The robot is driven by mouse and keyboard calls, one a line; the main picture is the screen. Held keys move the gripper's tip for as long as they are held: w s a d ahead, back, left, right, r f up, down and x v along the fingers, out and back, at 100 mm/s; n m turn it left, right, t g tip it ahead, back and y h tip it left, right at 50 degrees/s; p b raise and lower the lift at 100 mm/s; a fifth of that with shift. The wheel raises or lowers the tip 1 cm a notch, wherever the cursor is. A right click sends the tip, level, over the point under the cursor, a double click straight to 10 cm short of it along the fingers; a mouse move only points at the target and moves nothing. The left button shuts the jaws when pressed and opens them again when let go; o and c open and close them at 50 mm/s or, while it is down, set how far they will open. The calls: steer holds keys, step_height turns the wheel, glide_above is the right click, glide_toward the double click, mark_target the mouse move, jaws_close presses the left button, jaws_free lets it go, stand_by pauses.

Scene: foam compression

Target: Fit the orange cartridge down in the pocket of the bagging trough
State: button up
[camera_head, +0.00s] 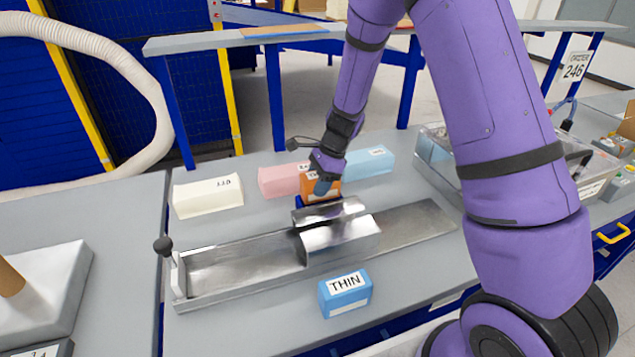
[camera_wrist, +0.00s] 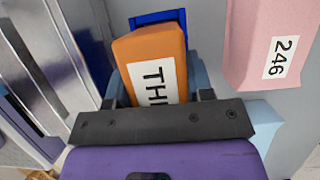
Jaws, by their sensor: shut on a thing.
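The orange cartridge (camera_head: 309,194) has a white label, readable in part as "THI" in the wrist view (camera_wrist: 148,48). My gripper (camera_head: 323,186) is shut on it, with a finger along each side (camera_wrist: 155,88). A dark blue holder (camera_head: 301,201) shows under the cartridge, and its edge shows past the far end in the wrist view (camera_wrist: 158,17). I cannot tell whether the cartridge rests in it. The metal bagging trough (camera_head: 240,265) lies in front, with a curved shiny hood (camera_head: 342,237) midway. The pocket cannot be made out.
A blue block labelled "THIN" (camera_head: 345,296) stands in front of the trough. Cream (camera_head: 208,200), pink (camera_head: 279,180) and light blue (camera_head: 368,163) foam blocks lie behind it. A clear-sided bin (camera_head: 440,160) is to the right. A black-knobbed lever (camera_head: 163,246) rises at the trough's left end.

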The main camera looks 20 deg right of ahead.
steer(key=shift+f, duration=1.4)
steer(key=o, duration=1.1)
steer(key=shift+a+r+v, duration=0.1)
steer(key=shift+a+v, duration=0.1)
steer(key=shift+v, duration=1.45)
steer(key=shift+a+r+v, duration=0.1)
steer(key=shift+a+v, duration=0.05)
steer(key=shift+v, duration=1.45)
steer(key=shift+a+v, duration=0.2)
steer(key=shift+v, duration=1.45)
